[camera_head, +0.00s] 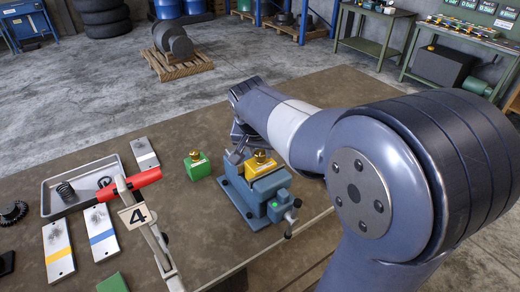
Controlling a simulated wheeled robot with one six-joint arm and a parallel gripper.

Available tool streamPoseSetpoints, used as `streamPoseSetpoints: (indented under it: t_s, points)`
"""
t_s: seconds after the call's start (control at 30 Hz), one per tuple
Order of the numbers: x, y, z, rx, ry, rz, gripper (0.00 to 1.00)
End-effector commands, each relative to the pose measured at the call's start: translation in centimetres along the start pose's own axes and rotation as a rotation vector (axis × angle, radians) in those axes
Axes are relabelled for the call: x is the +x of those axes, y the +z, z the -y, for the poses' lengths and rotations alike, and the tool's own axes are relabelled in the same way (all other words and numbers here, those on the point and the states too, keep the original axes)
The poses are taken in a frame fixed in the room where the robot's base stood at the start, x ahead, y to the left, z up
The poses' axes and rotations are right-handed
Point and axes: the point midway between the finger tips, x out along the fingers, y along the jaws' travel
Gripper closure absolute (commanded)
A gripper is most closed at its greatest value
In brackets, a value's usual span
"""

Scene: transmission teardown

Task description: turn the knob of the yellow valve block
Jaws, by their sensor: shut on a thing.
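The yellow valve block (262,168) sits in the jaws of a blue vise (254,198) on the bench. Its brass knob (261,156) shows on top. My gripper (243,149) reaches down from above and behind, close beside the block. It is shut on the knob, though the contact is partly hidden by my own wrist and fingers.
A green block with a brass knob (195,167) stands left of the vise. A grey tray (50,190) holds a spring. The bench between the green block and the vise is clear.

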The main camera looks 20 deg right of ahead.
Motion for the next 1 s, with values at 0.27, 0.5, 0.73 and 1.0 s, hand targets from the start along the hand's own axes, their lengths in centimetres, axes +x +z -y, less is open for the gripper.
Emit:
streamPoseSetpoints:
  t_s: [0.27,0.5,0.73,1.0]
  points:
    - [-0.02,-0.02,-0.01,-0.007,-0.003,-0.001,0.95]
    - [0.01,-0.02,-0.13,-0.075,-0.031,0.0,0.95]
    - [-0.01,-0.08,-0.25,-0.229,-0.097,-0.002,0.95]
    - [0.07,-0.15,-0.39,-0.461,-0.195,-0.002,0.95]
